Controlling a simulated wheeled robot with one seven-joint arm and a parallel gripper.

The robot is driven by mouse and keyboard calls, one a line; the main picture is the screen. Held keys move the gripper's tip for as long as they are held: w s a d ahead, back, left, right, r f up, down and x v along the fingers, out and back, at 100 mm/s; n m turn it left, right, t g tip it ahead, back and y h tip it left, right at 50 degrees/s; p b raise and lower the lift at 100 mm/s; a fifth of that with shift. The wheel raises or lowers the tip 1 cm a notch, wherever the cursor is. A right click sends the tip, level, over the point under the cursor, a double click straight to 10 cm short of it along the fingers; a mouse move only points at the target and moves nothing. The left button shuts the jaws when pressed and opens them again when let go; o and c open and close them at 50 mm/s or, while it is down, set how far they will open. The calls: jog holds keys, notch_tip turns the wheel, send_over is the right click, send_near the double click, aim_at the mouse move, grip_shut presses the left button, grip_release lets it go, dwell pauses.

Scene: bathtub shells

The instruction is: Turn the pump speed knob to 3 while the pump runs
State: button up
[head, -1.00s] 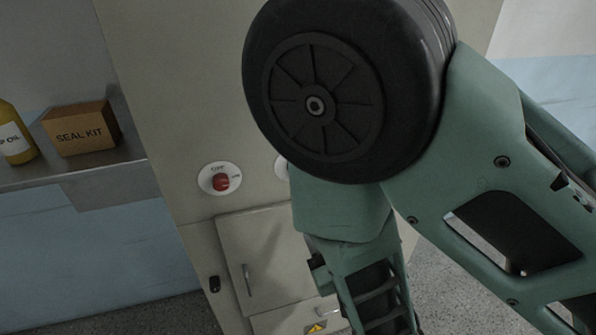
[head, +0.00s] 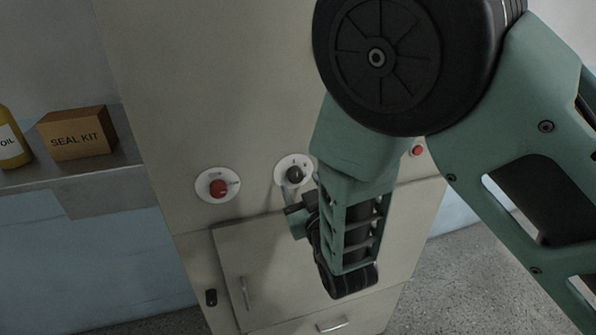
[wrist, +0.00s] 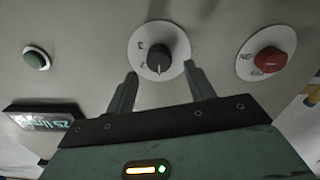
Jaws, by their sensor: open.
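The pump speed knob (head: 295,174) is a dark knob on a round white dial on the beige cabinet front. In the wrist view the knob (wrist: 157,60) shows a pale mark at its lower edge. Marks on the left of its dial look like digits, not all readable. My gripper (wrist: 161,73) is open, its fingers just short of the knob, one toward each side, with nothing between them. A red switch (head: 218,188) on a white plate marked OFF and ON is left of the knob; it also shows in the wrist view (wrist: 272,60).
In the wrist view a green button (wrist: 36,58) and a lit display (wrist: 45,119), digits unclear, are on the left. A small red button (head: 418,151) is right of my arm. A door (head: 240,262) with a handle lies below; a SEAL KIT box (head: 78,133) stands on a shelf.

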aim_at(297, 177)
jog(key=shift+p+x, duration=0.5)
jog(key=shift+x, duration=1.25)
jog(key=c, duration=1)
